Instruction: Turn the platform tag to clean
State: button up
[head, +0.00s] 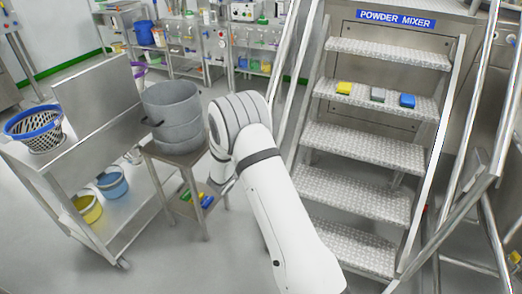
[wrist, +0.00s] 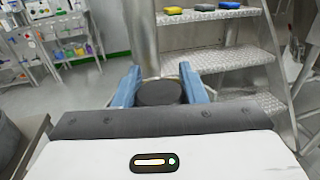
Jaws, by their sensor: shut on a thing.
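In the wrist view, the blue fingers of my gripper (wrist: 160,85) stand either side of a dark round piece (wrist: 160,94), which fills the gap between them. A steel post (wrist: 144,35) rises just behind the fingers; I cannot tell whether they touch it. In the head view my white arm hides the gripper, which is left of the metal steps (head: 360,190). No tag face or lettering for clean shows in either view, so I cannot tell whether the dark piece is the platform tag.
Yellow (head: 344,88), grey (head: 378,94) and blue (head: 407,100) blocks lie on an upper step under the POWDER MIXER sign (head: 396,19). A small stand with a grey drum (head: 172,115) and a steel cart (head: 85,165) stand left of my arm. Open floor shows front left.

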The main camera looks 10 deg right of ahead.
jog(key=n+t+y+b, duration=0.1)
jog(key=y, duration=0.1)
jog(key=n+t+y+b, duration=0.1)
jog(key=n+t, duration=0.1)
jog(key=shift+w+a+f+y+b, duration=0.15)
jog(key=shift+a+y+b, duration=0.05)
jog(key=shift+y+b, duration=0.2)
jog(key=n+t+y+b, duration=0.1)
jog(key=y+b, duration=0.1)
jog(key=b, duration=0.1)
jog(key=shift+w+a+n, duration=0.1)
jog(key=shift+a+n, duration=0.05)
jog(key=shift+n, duration=0.15)
jog(key=n+y+b, duration=0.1)
jog(key=b, duration=0.4)
jog(key=n+t+y+b, duration=0.1)
jog(key=y+b, duration=0.1)
jog(key=b, duration=0.4)
jog(key=shift+a+f+t+y, duration=0.15)
jog(key=shift+a+t+y, duration=0.05)
jog(key=shift+t+y, duration=0.1)
jog(key=n+b, duration=0.1)
jog(key=b, duration=0.4)
jog(key=shift+y, duration=0.4)
jog(key=shift+w+a+r+y+b, duration=0.1)
jog(key=shift+r+y+b, duration=0.3)
jog(key=shift+b, duration=0.35)
jog(key=o, duration=1)
